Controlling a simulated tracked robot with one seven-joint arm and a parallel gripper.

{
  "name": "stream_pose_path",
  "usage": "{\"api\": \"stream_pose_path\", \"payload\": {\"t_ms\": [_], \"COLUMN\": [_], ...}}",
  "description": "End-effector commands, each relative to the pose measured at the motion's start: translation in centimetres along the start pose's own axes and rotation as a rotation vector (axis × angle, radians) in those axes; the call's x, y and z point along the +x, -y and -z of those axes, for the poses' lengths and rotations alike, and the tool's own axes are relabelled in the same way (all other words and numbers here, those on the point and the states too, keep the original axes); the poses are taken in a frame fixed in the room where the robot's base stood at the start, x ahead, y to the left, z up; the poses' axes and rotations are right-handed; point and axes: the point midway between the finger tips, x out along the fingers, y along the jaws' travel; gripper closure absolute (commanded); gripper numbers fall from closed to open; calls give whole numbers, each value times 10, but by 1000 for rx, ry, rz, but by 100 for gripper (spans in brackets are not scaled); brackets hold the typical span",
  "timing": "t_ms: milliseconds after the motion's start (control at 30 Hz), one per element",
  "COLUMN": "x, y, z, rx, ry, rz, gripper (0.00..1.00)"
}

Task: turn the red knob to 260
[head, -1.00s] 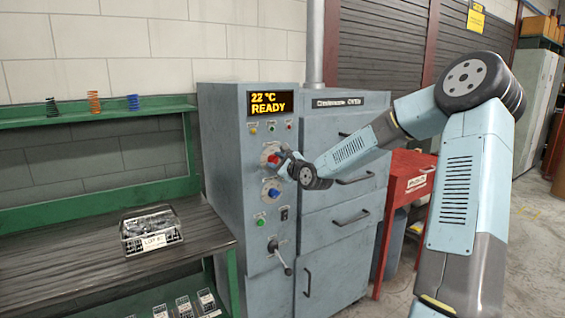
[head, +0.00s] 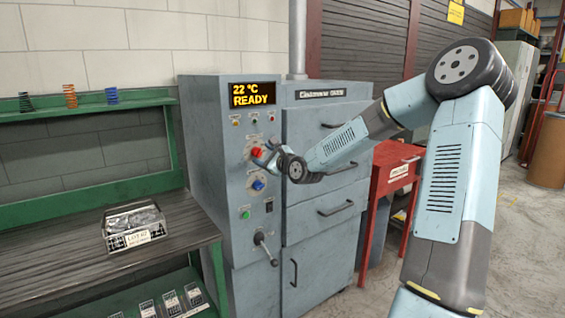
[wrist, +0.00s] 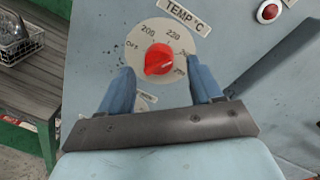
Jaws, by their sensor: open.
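The red knob (wrist: 158,60) sits on a round pale dial marked OFF, 200, 220 and further numbers, under a TEMP °C label, in the wrist view. A light pointer mark on the knob is hard to read exactly. In the head view the red knob (head: 260,154) is on the grey control panel. My gripper (wrist: 158,82) is open, its two blue fingers at either side of the dial's lower part, with nothing between them but the knob beyond. I cannot tell whether they touch the panel. In the head view my gripper (head: 268,157) is beside the knob, partly hidden by my wrist.
The display (head: 252,94) reads 22 °C READY. A blue knob (head: 258,184), a green button (head: 245,214) and a lever (head: 266,248) are below the red knob. A wire basket (head: 134,226) stands on the bench at left.

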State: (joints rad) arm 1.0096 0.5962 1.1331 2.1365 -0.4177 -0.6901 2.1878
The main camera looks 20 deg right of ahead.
Motion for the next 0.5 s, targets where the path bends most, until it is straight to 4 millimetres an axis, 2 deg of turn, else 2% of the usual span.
{"api": "stream_pose_path", "payload": {"t_ms": [500], "x": [-61], "y": [1], "z": [2], "rx": [1], "ry": [-2], "rz": [1], "gripper": [36]}}
